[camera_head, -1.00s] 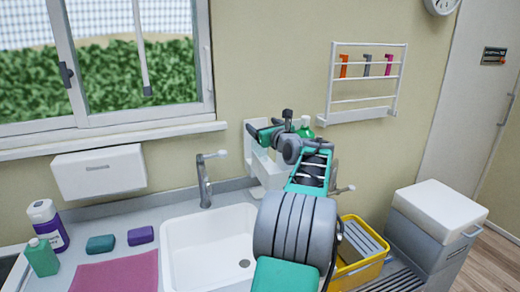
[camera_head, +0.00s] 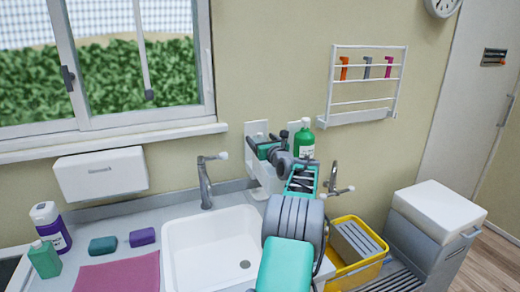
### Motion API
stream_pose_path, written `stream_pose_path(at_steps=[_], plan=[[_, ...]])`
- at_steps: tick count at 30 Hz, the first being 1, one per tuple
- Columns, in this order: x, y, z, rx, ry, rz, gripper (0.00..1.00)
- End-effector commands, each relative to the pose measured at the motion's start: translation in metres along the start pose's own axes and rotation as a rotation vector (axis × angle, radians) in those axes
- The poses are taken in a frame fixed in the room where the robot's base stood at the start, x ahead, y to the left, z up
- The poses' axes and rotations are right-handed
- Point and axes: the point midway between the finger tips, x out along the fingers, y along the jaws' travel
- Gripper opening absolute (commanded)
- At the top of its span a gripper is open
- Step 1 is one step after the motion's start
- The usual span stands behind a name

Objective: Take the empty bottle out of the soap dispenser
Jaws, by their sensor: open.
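The white soap dispenser (camera_head: 250,130) hangs on the wall right of the window, behind my arm. A green bottle with a white cap (camera_head: 304,139) stands upright at its right side; its lower part is hidden by my arm. My gripper (camera_head: 259,146) is open in front of the dispenser's left part, left of the green bottle. My wrist covers much of the dispenser, so I cannot tell what is between the fingers or whether they touch anything.
The sink (camera_head: 212,245) and its tap (camera_head: 206,180) lie below and left. A second tap (camera_head: 333,180) stands right of my arm. A yellow crate (camera_head: 372,270) and a white-lidded bin (camera_head: 440,208) are at the right. A wall rack (camera_head: 362,100) hangs above.

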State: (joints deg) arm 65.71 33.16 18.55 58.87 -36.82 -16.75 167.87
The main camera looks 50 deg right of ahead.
Motion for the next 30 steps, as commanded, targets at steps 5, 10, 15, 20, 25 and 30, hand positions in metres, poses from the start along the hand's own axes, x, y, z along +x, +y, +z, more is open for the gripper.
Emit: stream_pose_path(at_steps=[5, 10, 15, 20, 25, 30], plan=[[0.0009, -0.0004, 0.0001, 0.000, 0.000, -0.001, 0.78], [0.0008, -0.0003, 0.0000, 0.000, 0.000, 0.000, 0.67], [0.0007, -0.0002, 0.0000, -0.001, 0.000, 0.000, 0.53], [0.0007, -0.0002, 0.0000, 0.000, 0.000, 0.000, 0.40], [0.0006, -0.0002, -0.0001, 0.000, 0.000, 0.000, 0.26], [0.0006, -0.0001, -0.0001, 0.000, 0.000, 0.000, 0.12]])
